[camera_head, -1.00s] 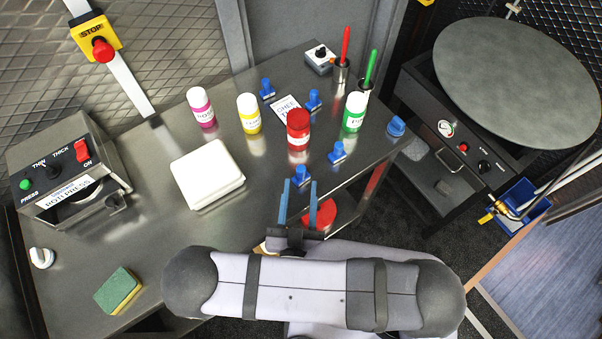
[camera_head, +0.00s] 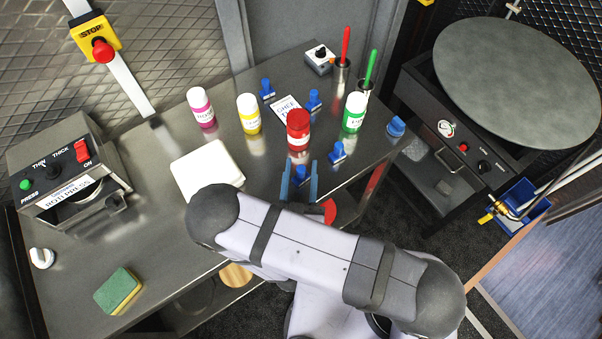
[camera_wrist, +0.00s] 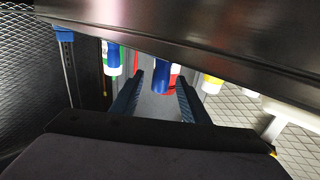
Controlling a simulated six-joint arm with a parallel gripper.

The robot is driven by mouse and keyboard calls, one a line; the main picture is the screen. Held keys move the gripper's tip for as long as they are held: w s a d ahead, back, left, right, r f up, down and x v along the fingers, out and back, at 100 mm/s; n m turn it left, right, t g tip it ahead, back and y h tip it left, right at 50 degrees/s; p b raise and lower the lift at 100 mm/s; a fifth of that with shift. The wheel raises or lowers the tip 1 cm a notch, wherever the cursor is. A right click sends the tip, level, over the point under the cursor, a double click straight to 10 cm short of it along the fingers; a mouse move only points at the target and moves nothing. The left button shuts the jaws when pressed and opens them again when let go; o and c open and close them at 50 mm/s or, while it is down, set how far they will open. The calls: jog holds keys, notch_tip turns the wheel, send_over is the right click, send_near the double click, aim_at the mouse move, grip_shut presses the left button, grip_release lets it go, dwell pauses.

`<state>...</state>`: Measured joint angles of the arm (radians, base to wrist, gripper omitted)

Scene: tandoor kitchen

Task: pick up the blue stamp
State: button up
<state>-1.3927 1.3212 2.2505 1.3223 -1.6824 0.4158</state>
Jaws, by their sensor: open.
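Several blue stamps stand on the steel table. The nearest blue stamp (camera_head: 301,172) is close to the front edge, between the two fingers of my open gripper (camera_head: 300,166) in the head view. In the wrist view a blue stamp (camera_wrist: 162,80) shows between the open fingertips (camera_wrist: 161,79), with a bit of red behind it. I see no clear contact with either finger. Other blue stamps are at the right (camera_head: 337,152), by the label card (camera_head: 313,100), further back (camera_head: 267,88) and near the right edge (camera_head: 396,126).
A red bottle (camera_head: 298,130) stands just behind the nearest stamp. A white box (camera_head: 207,166) lies left of my gripper.

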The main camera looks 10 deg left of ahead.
aim_at(301, 168)
jog(key=shift+w, duration=0.25)
grip_shut()
jog(key=shift+r, duration=0.15)
notch_tip(301, 168, up, 10)
jog(key=p, duration=0.8)
